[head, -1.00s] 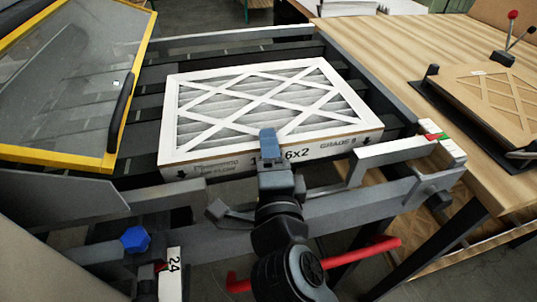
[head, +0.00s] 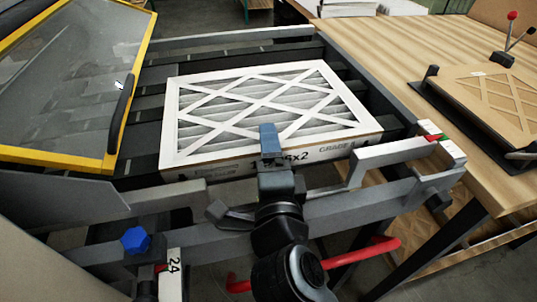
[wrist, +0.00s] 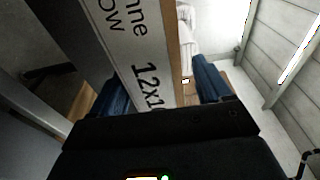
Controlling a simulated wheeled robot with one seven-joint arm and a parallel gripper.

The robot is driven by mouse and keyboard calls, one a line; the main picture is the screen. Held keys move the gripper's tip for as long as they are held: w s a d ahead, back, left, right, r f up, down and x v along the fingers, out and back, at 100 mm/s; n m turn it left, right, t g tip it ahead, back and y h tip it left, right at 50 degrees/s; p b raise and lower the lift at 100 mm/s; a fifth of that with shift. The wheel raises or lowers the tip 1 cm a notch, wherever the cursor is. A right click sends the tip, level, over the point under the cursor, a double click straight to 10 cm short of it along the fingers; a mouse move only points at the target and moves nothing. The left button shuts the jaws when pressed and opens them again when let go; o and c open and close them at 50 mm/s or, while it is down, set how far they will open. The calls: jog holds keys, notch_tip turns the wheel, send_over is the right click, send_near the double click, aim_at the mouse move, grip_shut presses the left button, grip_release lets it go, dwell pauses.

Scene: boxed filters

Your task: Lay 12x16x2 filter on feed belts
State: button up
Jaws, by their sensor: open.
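The 12x16x2 filter (head: 262,108), a white pleated panel with a lattice face and a cardboard edge, lies flat on the dark feed belts (head: 150,108) in the head view. Its printed front edge (wrist: 140,62) shows close up in the wrist view, between the two blue fingers. My gripper (head: 268,140) is at the middle of the filter's front edge, with one blue finger above its top face. The jaws are open, with the filter's edge between them. The lower finger is hidden in the head view. Whether either finger touches the filter is not clear.
A yellow-framed clear guard (head: 70,80) with a black handle stands raised at the left. A grey front rail (head: 340,205) with a raised bracket (head: 390,155) crosses near my arm. A wooden table (head: 400,60) at the right holds a cardboard panel (head: 490,95).

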jog(key=s+d, duration=0.1)
jog(key=s, duration=1.1)
jog(key=shift+d+b, duration=0.35)
jog(key=s+d+f+n+t+h, duration=0.1)
jog(key=s+d+n+h, duration=0.1)
jog(key=s+d, duration=0.35)
jog(key=s+d+f+n+h, duration=0.1)
jog(key=s+d+h, duration=0.15)
jog(key=d, duration=0.55)
jog(key=s+d+f+n+g+y, duration=0.1)
jog(key=s+d+n+g, duration=0.1)
jog(key=s+n, duration=0.4)
jog(key=s+d+f+n+g, duration=0.1)
jog(key=s+d+n, duration=0.4)
jog(key=s, duration=0.6)
jog(key=shift+s+d+f+n+g+y, duration=0.15)
jog(key=shift+d+n+g+y, duration=0.3)
jog(key=shift+n, duration=0.65)
jog(key=shift+a, duration=0.15)
